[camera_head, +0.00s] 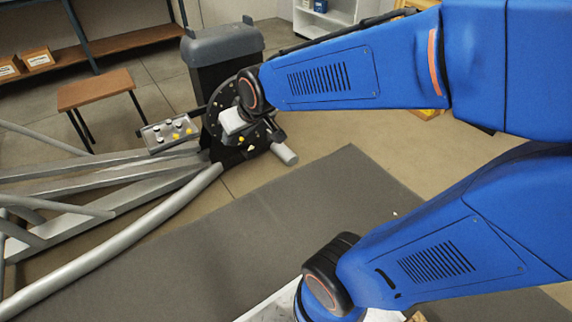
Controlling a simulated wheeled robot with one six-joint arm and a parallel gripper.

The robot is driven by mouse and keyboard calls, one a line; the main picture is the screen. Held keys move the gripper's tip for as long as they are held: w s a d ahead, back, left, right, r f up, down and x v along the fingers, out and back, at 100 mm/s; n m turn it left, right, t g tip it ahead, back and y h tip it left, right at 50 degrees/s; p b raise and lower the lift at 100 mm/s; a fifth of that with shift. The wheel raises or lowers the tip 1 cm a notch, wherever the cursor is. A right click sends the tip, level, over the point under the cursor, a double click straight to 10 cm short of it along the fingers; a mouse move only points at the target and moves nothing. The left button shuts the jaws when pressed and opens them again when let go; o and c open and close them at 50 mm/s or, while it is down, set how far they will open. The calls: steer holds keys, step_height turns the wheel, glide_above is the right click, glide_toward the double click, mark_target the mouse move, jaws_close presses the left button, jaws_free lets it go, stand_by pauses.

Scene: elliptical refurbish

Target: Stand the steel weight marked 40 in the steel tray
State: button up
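A small steel tray (160,144) sits beside the dark round flywheel (228,104) of the machine, left of centre. A pale block at the wrist's end looks like my gripper (232,122). Its fingers cannot be made out.
The machine's grey tubular frame (110,205) runs left and forward over a dark mat (290,220). A brown stool (97,92) stands behind the tray. A dark grey bin-like housing (222,55) rises behind the flywheel. A shelf (100,42) lines the back wall.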

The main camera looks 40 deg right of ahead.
steer(key=s+d+r+g, duration=0.1)
steer(key=s+d+g, duration=0.1)
steer(key=s, duration=1.6)
steer(key=shift+s+d+m+g+h, duration=0.3)
steer(key=shift+d+m, duration=0.1)
steer(key=shift+d, duration=0.15)
steer(key=shift+d+r, duration=0.1)
